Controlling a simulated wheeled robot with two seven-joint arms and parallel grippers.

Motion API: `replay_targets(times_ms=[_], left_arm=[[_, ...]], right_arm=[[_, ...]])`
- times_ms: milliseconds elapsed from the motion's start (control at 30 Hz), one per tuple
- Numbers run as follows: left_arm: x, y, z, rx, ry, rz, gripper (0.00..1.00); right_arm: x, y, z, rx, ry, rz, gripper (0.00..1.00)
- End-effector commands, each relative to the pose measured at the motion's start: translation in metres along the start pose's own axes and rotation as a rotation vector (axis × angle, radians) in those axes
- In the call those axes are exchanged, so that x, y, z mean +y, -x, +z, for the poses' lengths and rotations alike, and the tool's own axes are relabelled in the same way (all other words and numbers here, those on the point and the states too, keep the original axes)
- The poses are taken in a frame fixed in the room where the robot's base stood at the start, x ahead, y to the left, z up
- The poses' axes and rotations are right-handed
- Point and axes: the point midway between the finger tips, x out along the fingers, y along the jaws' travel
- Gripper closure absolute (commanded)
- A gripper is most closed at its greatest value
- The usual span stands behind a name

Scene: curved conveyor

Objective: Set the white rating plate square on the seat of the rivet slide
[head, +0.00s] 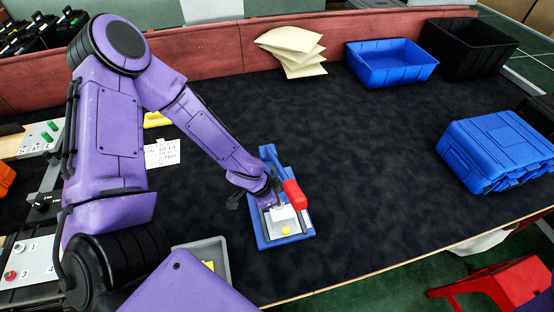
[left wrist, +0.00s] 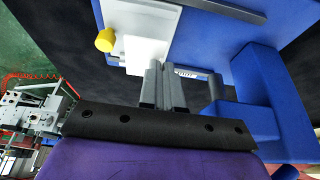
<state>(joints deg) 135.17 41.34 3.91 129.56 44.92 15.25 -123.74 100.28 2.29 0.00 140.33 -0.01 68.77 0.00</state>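The rivet slide (head: 262,235) is a blue fixture with a red handle (head: 294,194), a pale seat and a yellow knob (head: 286,230) in the middle of the head view. The white rating plate (left wrist: 142,53) is a brighter white piece over the pale seat (left wrist: 160,16) in the left wrist view; whether it touches the seat is unclear. My left gripper (left wrist: 163,72) has its fingers close together at the plate's edge and appears shut on it. In the head view the arm partly hides the fingertips. My right gripper is not in view.
A grey tray (head: 222,258) stands close to the slide's left. A written card (head: 162,153) lies further left. A blue bin (head: 392,62), a black bin (head: 470,45) and pale packets (head: 292,47) are at the back. Blue crates (head: 497,150) are at right. The dark surface between is clear.

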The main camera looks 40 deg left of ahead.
Motion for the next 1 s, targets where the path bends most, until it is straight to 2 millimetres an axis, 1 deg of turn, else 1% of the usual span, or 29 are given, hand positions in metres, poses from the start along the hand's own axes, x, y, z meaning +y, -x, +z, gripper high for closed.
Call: replay_targets(times_ms=[33, 100, 200, 467, 600, 700, 1000], left_arm=[[0.002, -0.010, 0.002, 0.000, 0.003, 0.006, 1.00], [0.001, -0.023, 0.009, 0.000, 0.008, 0.005, 1.00], [0.001, -0.033, 0.012, 0.001, 0.001, 0.003, 1.00], [0.000, -0.033, 0.012, 0.002, -0.003, 0.000, 1.00], [0.000, -0.038, 0.014, 0.001, -0.004, 0.000, 1.00], [0.000, -0.036, 0.013, 0.002, -0.003, 0.000, 0.71], [0.000, -0.036, 0.013, 0.001, -0.003, 0.000, 0.71]], right_arm=[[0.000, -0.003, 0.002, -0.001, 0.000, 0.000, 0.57], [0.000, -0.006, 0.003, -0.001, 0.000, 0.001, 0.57], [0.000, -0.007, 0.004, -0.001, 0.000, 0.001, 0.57], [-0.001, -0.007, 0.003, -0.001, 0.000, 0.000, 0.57], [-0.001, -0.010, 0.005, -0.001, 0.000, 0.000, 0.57], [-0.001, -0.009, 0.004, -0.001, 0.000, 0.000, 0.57], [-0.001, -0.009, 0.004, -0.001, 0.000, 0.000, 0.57]])
